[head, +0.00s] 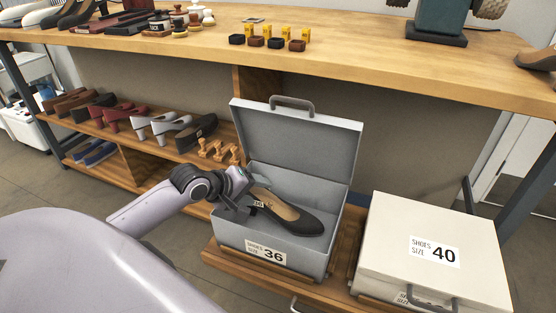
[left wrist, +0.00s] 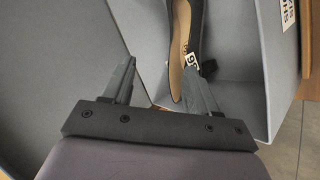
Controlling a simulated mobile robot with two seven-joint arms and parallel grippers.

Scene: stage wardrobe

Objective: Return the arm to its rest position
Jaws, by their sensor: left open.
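My left gripper (head: 242,193) is at the left side of the open grey box marked 36 (head: 230,236), above its inside. A black shoe with a tan insole (head: 290,213) lies in the box, just right of the gripper. In the left wrist view, the two fingers of my left gripper (left wrist: 165,80) are apart with nothing held between them. The shoe (left wrist: 184,50) shows beyond the fingertips, with a small white size tag on it. The box's lid (head: 300,140) stands raised at the back. My right gripper is in neither view.
A closed white box marked 40 (head: 400,235) stands on the right. Behind, a low shelf (head: 125,142) holds several shoes and wooden pieces. A long wooden table (head: 370,65) above it carries polish jars, small boxes and more shoes. Grey floor is free at the left.

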